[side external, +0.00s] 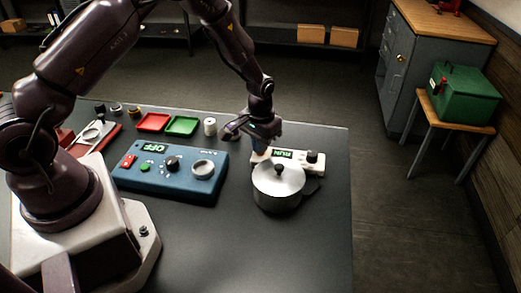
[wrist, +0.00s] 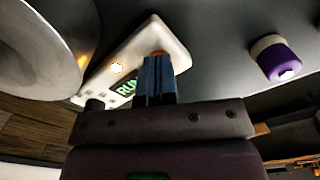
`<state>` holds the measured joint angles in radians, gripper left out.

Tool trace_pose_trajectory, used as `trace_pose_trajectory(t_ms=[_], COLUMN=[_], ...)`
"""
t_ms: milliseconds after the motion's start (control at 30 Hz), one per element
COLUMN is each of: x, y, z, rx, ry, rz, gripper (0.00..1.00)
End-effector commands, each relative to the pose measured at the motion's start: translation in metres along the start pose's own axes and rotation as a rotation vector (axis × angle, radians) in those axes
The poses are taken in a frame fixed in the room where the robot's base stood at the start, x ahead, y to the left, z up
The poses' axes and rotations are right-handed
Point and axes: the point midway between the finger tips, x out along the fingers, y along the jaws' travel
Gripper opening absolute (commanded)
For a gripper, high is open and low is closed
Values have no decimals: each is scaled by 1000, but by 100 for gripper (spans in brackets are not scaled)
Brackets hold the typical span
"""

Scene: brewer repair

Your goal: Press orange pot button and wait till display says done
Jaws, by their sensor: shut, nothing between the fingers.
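A white control unit (side external: 317,166) stands behind the silver lidded pot (side external: 278,181) on the dark table. Its green display (side external: 283,154) appears to read "RUN", and the wrist view shows the display (wrist: 126,88) partly cut off by my gripper. My gripper (wrist: 158,62) is shut and empty, pointing down at the unit's left end. A bit of the orange button (wrist: 158,52) shows at the fingertips, which mostly cover it. The fingertips seem to touch it, but I cannot tell how far it is pressed. In the side view my gripper (side external: 256,149) is over the same end.
A blue control box (side external: 170,190) with an "OFF" display, knob and buttons lies left of the pot. The front table is clear.

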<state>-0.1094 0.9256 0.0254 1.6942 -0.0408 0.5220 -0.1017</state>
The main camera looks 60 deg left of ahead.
Motion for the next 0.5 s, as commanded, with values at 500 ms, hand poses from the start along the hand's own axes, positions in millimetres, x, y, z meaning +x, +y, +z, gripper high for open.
trace_pose_trajectory(t_ms=[500], x=[-33], y=[0], z=[0], rx=[0], ry=[0], rz=[0], gripper=[0])
